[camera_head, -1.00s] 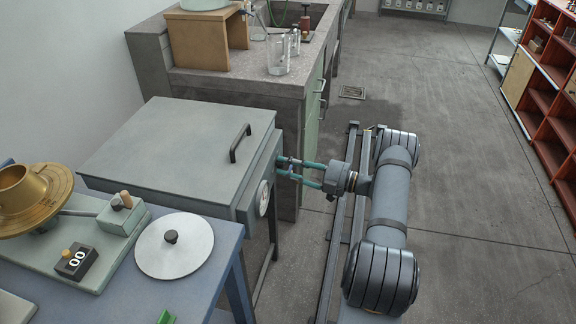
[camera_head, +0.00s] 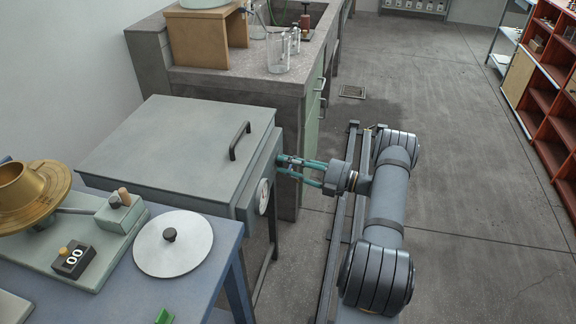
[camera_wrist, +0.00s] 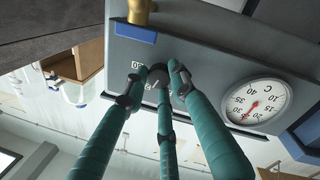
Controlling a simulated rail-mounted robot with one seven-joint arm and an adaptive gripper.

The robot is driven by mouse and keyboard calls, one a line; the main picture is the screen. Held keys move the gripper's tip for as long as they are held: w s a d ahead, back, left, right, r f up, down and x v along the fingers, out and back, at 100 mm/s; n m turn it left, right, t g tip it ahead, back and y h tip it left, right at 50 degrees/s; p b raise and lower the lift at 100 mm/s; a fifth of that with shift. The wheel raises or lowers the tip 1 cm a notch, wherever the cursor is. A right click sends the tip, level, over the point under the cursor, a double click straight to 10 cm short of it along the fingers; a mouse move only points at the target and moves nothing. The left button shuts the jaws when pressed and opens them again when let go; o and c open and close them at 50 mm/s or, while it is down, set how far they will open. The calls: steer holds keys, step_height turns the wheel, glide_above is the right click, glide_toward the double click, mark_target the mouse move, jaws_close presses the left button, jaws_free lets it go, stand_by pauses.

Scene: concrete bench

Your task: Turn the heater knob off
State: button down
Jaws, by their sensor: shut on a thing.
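The heater is a grey metal box (camera_head: 180,150) with a black handle (camera_head: 240,140) on its lid. Its dark knob (camera_wrist: 158,73) is on the front panel in the wrist view, beside a small white number scale (camera_wrist: 136,70) that is partly covered. The head view does not show the knob clearly. My gripper (camera_wrist: 156,88) has teal fingers closed around the knob. In the head view my gripper (camera_head: 284,165) reaches the heater's front from the right. A round dial thermometer (camera_wrist: 256,101) marked C with a red needle is on the same panel, apart from the fingers.
A brass fitting (camera_wrist: 141,10) sticks out near the panel's edge. A blue table (camera_head: 218,270) with a metal disc (camera_head: 172,245) and brass funnel (camera_head: 25,188) stands at front left. A stone bench (camera_head: 225,85) with glassware is behind. Floor to the right is clear.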

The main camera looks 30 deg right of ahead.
steer(key=n+b, duration=0.1)
steer(key=n, duration=0.2)
steer(key=n+b, duration=0.1)
steer(key=n, duration=0.2)
steer(key=n+y+b, duration=0.1)
steer(key=n+b, duration=0.1)
steer(key=shift+f+n, duration=0.35)
steer(key=shift+n, duration=0.05)
steer(key=shift+w+d+r+n+g+y+b, duration=0.2)
steer(key=shift+n+g+b, duration=0.45)
steer(key=shift+n+b, duration=2.8)
steer(key=shift+a+f+n+g+y+b, duration=0.1)
steer(key=shift+n+g+y+b, duration=0.45)
steer(key=shift+n, duration=5.25)
steer(key=shift+w+d+r+n+g+y+b, duration=0.15)
steer(key=shift+n+g+b, duration=0.55)
steer(key=shift+n+b, duration=2.9)
steer(key=shift+n+p, duration=1)
steer(key=shift+n, duration=0.15)
steer(key=c, duration=1.5)
jaws_free()
steer(key=shift+r, duration=0.1)
steer(key=shift+o, duration=0.5)
